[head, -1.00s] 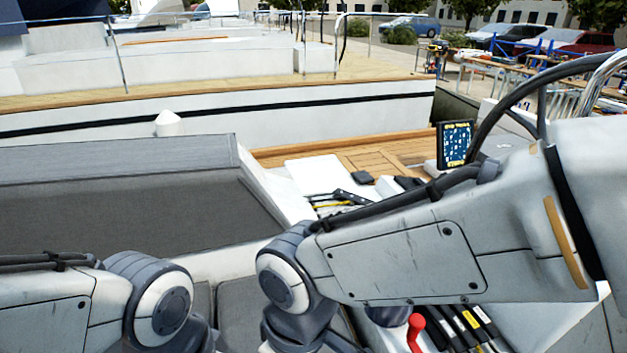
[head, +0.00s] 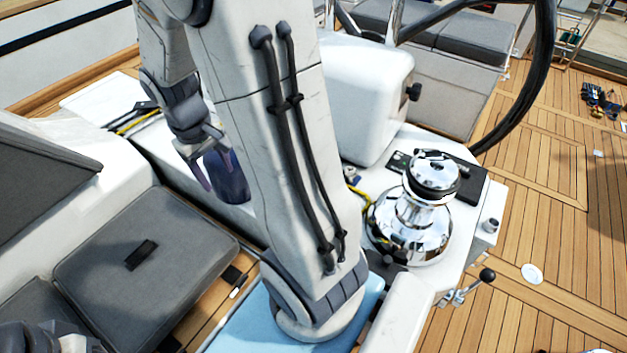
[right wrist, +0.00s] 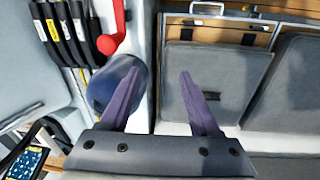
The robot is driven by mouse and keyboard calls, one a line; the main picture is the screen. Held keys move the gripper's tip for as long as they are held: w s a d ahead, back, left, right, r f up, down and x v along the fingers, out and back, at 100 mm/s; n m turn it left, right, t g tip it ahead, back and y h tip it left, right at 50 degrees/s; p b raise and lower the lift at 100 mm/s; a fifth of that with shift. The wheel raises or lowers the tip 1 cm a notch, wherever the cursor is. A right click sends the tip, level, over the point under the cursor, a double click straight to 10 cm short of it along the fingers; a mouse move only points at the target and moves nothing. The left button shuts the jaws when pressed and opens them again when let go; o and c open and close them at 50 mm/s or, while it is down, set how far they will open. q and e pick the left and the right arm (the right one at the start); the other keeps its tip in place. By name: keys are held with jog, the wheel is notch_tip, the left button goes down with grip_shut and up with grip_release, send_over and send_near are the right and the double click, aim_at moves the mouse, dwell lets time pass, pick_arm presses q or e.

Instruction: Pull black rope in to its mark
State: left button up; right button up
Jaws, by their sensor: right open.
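My right gripper (head: 200,178) hangs beside the white cockpit side in the head view, its purple fingers partly hidden. In the right wrist view its fingers (right wrist: 160,73) are spread apart with nothing between them. A dark blue rounded object (right wrist: 116,84) is next to and partly behind the left finger; it also shows in the head view (head: 228,178). A dark line, possibly the black rope (head: 122,122), lies beside a yellow line on the white deck at left. No mark on it can be made out. My left gripper is out of view.
A chrome winch (head: 412,212) stands on the white ledge, with yellow rope by it. Black clutches (right wrist: 66,32) and a red-knobbed lever (right wrist: 110,40) are by the right gripper. Grey cushions (head: 145,245) lie left. The steering wheel (head: 535,75) stands at right; teak floor there is mostly clear.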

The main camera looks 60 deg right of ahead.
jog(key=s+d+f+m+g+b, duration=0.15)
jog(key=s+d+f, duration=0.3)
jog(key=d, duration=0.45)
jog(key=s+d+f+m+b, duration=0.3)
jog(key=d+f, duration=0.2)
jog(key=d, duration=0.3)
jog(key=s+d+f+m+b, duration=0.2)
jog(key=s+d+f, duration=0.25)
jog(key=d, duration=0.45)
jog(key=shift+n+h, duration=0.25)
jog(key=shift+h, duration=0.05)
jog(key=f, duration=0.3)
jog(key=d+f, duration=0.1)
jog(key=f, duration=0.3)
jog(key=f+b, duration=0.1)
jog(key=f, duration=0.2)
jog(key=shift+s+d+f, duration=0.3)
jog(key=shift+d+f, duration=0.05)
